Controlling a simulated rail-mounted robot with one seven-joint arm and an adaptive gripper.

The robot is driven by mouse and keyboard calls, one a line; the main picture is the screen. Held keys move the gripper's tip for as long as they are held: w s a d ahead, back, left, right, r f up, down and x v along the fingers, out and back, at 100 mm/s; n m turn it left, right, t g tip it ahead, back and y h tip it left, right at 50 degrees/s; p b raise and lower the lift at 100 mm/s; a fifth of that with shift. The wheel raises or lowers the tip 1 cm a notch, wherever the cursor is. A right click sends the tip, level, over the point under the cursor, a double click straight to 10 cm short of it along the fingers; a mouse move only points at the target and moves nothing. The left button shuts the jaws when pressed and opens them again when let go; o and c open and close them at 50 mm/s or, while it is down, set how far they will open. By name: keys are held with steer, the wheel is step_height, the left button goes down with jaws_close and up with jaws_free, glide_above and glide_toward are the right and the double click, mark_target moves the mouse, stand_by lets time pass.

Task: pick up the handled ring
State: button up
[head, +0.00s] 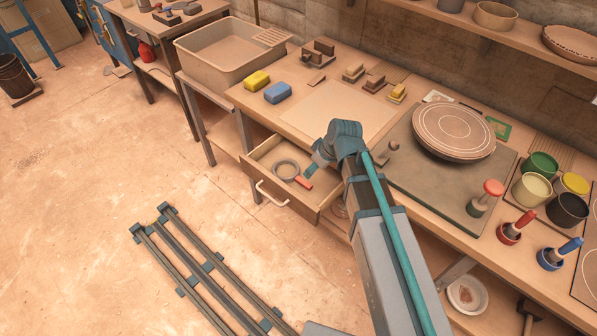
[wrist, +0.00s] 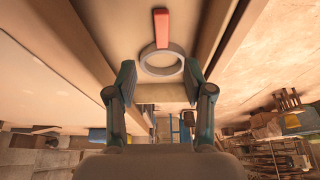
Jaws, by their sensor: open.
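The handled ring (head: 297,178) is a grey ring with a short red handle. It lies flat in the open drawer (head: 289,203) under the workbench. In the wrist view the red handle (wrist: 161,28) points to the top of the picture, and the grey ring (wrist: 162,47) is framed near the two fingertips. My gripper (head: 309,171) is over the right part of the drawer in the head view. In the wrist view my gripper (wrist: 160,75) is open, one finger on each side of the ring's lower part. Nothing is between the fingers that I can tell is touched.
Drawer walls surround the ring. The bench top (head: 322,110) above carries a yellow block (head: 256,80), a blue block (head: 278,92), a large round plate (head: 453,131) and paint pots (head: 531,190). A dark rail frame (head: 187,256) lies on the floor; floor left of the drawer is clear.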

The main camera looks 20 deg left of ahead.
steer(key=p, duration=0.1)
glide_above(303, 181)
steer(key=d, duration=0.2)
steer(key=f, duration=0.4)
steer(key=shift+s+d+f, duration=0.1)
steer(key=shift+s+f, duration=0.25)
steer(key=shift+f, duration=0.05)
steer(key=shift+p+x, duration=1.25)
steer(key=shift+x, duration=1.35)
steer(key=shift+s, duration=0.1)
jaws_close()
